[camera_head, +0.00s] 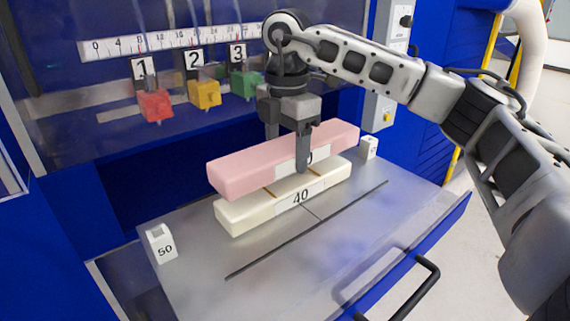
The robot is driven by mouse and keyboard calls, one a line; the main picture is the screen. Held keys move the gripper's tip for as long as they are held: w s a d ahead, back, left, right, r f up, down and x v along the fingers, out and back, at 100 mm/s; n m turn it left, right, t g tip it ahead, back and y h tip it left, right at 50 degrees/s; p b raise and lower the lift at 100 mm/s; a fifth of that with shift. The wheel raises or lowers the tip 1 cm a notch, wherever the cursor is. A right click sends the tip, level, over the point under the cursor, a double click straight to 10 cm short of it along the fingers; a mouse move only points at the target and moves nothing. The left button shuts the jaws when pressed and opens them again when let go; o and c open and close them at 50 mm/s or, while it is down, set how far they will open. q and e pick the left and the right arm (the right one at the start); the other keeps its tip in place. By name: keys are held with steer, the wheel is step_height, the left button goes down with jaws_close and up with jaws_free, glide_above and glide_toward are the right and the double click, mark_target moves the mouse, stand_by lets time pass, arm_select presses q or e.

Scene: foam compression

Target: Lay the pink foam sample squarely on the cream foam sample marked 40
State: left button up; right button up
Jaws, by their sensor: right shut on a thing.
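The pink foam sample (245,173) is a long flat block in the middle of the view. My right gripper (290,150) comes down from above and is shut across its middle, one finger on the near side over its white label. The cream foam sample marked 40 (240,214) lies on the grey metal plate, directly beneath the pink one. The pink sample runs nearly parallel to it. A thin darker line shows between them in places; I cannot tell whether they touch. The pink sample hides most of the cream top. My left gripper is not in view.
The metal plate (200,285) carries a white block marked 50 (160,243) at left and another small white block (368,147) at right. Behind hang red (155,106), yellow (204,94) and green (246,85) blocks under a scale (110,47). A black handle (425,285) is in front.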

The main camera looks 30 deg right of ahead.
mark_target(285, 182)
steer(key=shift+w+d+f, duration=0.15)
steer(key=shift+w+f, duration=0.3)
steer(key=shift+f, duration=0.15)
steer(key=shift+w+d+f, duration=0.1)
steer(key=shift+w+f, duration=0.05)
steer(key=shift+f, duration=1.55)
steer(key=shift+f, duration=0.1)
steer(key=shift+f, duration=0.15)
steer(key=o, duration=1)
step_height(285, 182, up, 13)
steer(key=shift+f, duration=0.2)
steer(key=shift+p, duration=0.3)
